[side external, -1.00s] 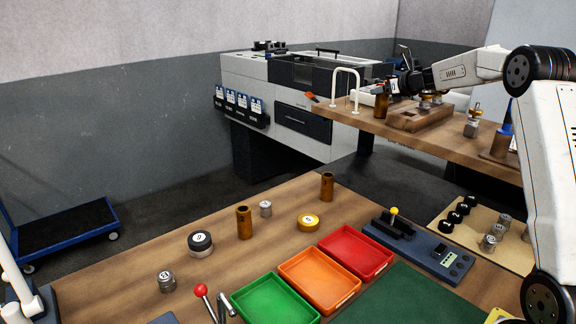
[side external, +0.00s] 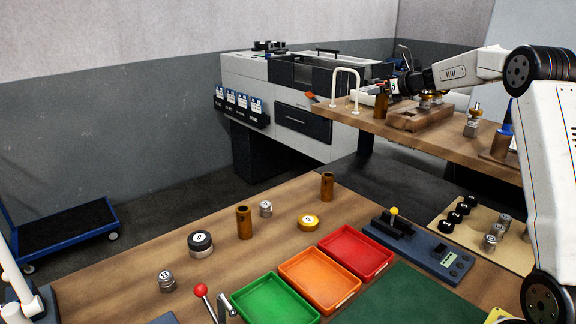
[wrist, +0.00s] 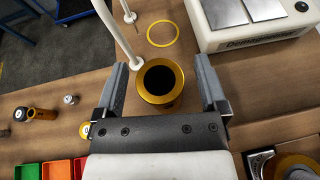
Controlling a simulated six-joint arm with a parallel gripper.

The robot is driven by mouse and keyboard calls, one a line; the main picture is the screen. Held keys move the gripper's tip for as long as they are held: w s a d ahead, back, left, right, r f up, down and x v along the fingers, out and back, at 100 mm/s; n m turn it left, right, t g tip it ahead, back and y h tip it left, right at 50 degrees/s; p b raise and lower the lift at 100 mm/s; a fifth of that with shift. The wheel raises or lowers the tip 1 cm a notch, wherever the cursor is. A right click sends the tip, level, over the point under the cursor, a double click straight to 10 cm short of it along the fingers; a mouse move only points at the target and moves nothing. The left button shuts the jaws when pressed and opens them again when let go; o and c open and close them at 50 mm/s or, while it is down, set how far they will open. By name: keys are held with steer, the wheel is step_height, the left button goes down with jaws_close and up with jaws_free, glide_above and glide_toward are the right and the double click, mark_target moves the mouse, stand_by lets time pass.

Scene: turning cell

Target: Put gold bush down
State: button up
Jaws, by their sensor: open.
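The gold bush (wrist: 145,97) stands upright between my jaws in the wrist view, its dark bore facing the camera. In the side external view the bush (side external: 381,108) stands on the raised wooden bench near its front edge. My gripper (wrist: 160,66) is open, with one finger on each side of the bush and a visible gap to each. In the side external view my gripper (side external: 391,86) is at the bush's top, small and partly hidden.
A white hoop rail (side external: 345,73) stands close to the left of the bush. A yellow ring (wrist: 162,34) marks the bench beyond it. A wooden block (side external: 420,117) sits to the right. The lower table holds two more bronze-coloured cylinders (side external: 244,223) and coloured trays (side external: 318,282).

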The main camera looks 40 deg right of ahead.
steer(key=v, duration=1.2)
stand_by(0.6)
steer(key=s+a+f+n+g+y, duration=0.2)
steer(key=a+f+n+g, duration=0.2)
steer(key=a+f+n, duration=0.6)
steer(key=s+a+f+n+g+y, duration=0.1)
steer(key=a+f+n+g, duration=0.2)
steer(key=a+f+n, duration=0.75)
steer(key=s+a+f+n+g+h, duration=0.1)
steer(key=s+a+f+n+g, duration=0.2)
steer(key=s+a+f+n, duration=0.4)
steer(key=s+a+n, duration=0.7)
steer(key=a+n, duration=0.1)
steer(key=n, duration=0.2)
steer(key=shift+g, duration=0.4)
steer(key=shift+o, duration=0.4)
steer(key=shift+f, duration=0.1)
